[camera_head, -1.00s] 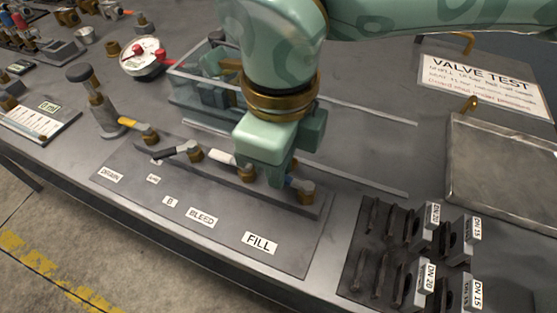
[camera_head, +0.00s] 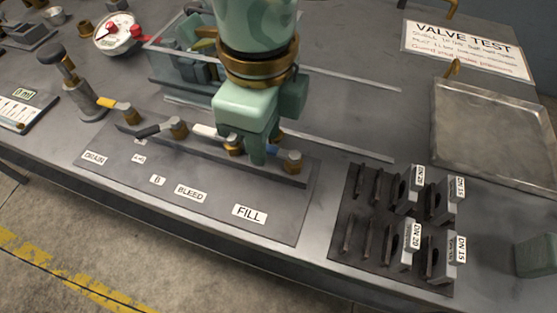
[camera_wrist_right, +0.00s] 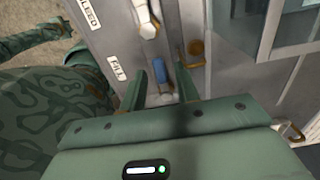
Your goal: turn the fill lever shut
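The fill lever, a blue handle (camera_wrist_right: 160,70), sits at the FILL end of the valve row, beside the FILL label (camera_head: 249,214). In the head view its brass fitting (camera_head: 293,161) shows, but the handle is mostly hidden by my gripper. My right gripper (camera_head: 264,148) points down at it. In the right wrist view my right gripper (camera_wrist_right: 159,80) is open, with its fingers apart on either side of the blue handle. Whether either finger touches it I cannot tell.
White (camera_head: 205,131), black (camera_head: 147,132) and yellow (camera_head: 106,102) levers stand along the same row. A clear bin (camera_head: 168,88) lies behind. A slotted rack (camera_head: 345,262) and a metal tray (camera_head: 480,170) are at the right. A gauge (camera_head: 117,33) stands at the back left.

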